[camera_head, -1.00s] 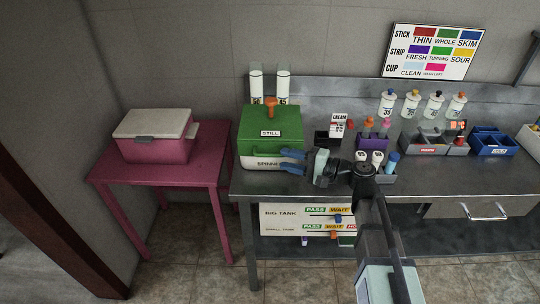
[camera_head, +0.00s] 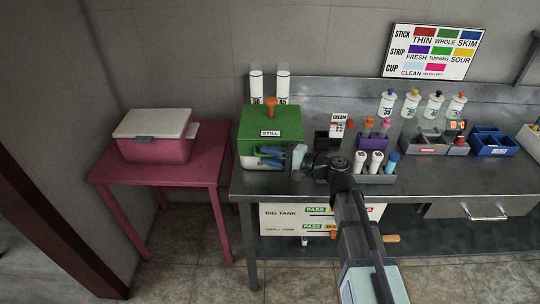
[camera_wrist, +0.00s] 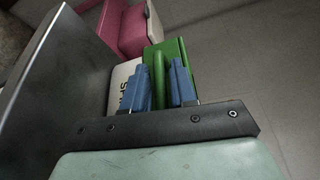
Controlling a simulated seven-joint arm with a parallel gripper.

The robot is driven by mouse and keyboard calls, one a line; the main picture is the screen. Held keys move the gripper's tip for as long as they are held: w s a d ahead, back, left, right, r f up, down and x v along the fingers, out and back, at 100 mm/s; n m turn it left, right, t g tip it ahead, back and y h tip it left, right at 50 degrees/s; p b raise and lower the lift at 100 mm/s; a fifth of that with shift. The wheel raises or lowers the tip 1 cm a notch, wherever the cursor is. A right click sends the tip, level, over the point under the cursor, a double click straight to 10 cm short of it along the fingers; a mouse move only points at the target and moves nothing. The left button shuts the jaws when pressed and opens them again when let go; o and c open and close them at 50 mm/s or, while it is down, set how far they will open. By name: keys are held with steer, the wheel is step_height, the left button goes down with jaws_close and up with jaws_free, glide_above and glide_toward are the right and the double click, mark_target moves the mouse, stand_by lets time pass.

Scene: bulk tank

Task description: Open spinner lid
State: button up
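The spinner is a white box (camera_head: 248,162) at the left end of the steel bench, with a green lid (camera_head: 258,122) lying shut on it. The lid carries a "STILL" label and an orange knob (camera_head: 271,103) near its back. My gripper (camera_head: 268,155) is level at the spinner's front, blue fingers pointing left across its face. In the wrist view, the fingers are apart, with a narrow green lip (camera_wrist: 159,75) of the lid between them; I cannot tell whether they touch it. Part of the white front is hidden by my fingers.
Two white cylinders (camera_head: 283,83) stand behind the spinner. A grey holder with white and blue bottles (camera_head: 376,163) stands close by my wrist. A pink table (camera_head: 205,167) with a pink cooler (camera_head: 155,148) is at the left, with a gap before the bench.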

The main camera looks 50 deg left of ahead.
jaws_close()
steer(key=shift+r, duration=0.1)
stand_by(0.3)
